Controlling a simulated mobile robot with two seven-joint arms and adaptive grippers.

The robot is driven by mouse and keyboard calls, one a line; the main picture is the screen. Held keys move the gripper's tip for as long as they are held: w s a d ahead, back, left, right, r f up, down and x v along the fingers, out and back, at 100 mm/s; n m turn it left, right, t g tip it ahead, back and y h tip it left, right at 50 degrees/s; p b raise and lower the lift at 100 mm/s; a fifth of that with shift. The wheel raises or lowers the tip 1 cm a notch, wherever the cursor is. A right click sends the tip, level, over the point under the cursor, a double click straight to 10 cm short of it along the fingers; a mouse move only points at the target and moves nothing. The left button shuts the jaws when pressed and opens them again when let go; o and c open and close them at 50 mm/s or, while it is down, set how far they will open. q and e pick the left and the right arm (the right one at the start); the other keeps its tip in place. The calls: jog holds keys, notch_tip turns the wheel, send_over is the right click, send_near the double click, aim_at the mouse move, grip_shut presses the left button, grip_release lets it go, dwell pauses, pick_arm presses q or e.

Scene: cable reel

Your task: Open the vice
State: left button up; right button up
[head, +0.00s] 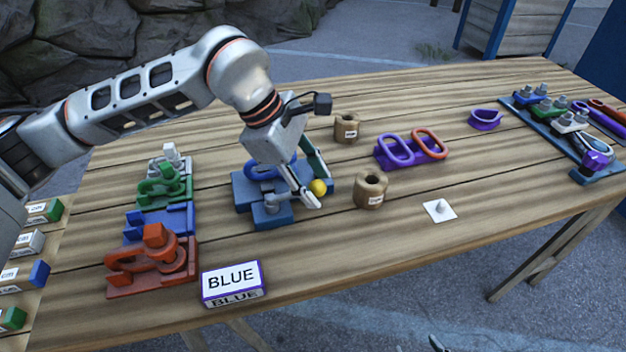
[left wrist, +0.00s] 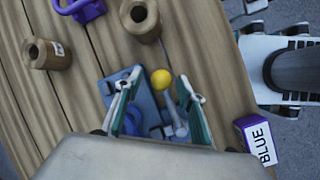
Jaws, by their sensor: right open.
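The blue vice (head: 243,196) stands on the table left of centre; part of it is hidden under my left gripper. Its lever ends in a yellow knob (head: 318,187). My left gripper (head: 318,184) reaches down over the vice with its fingers apart, one on each side of the knob. In the left wrist view, the yellow knob (left wrist: 162,79) shows between and beyond the fingertips, with clear gaps on both sides. The blue vice base (left wrist: 146,100) lies below it. Only a small dark tip of my right gripper (head: 437,343) shows at the bottom edge.
A "BLUE" sign (head: 232,283) stands at the front edge. Red, blue and green holders (head: 152,262) line the left. Two brown spools (head: 369,190) and a purple-and-orange ring holder (head: 411,150) stand right of the vice. A blue rack (head: 560,138) is far right. The front-right table is mostly clear.

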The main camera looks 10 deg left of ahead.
aim_at(287, 203)
pick_arm(q)
jog(key=v, duration=1.2)
jog(key=shift+s, duration=0.15)
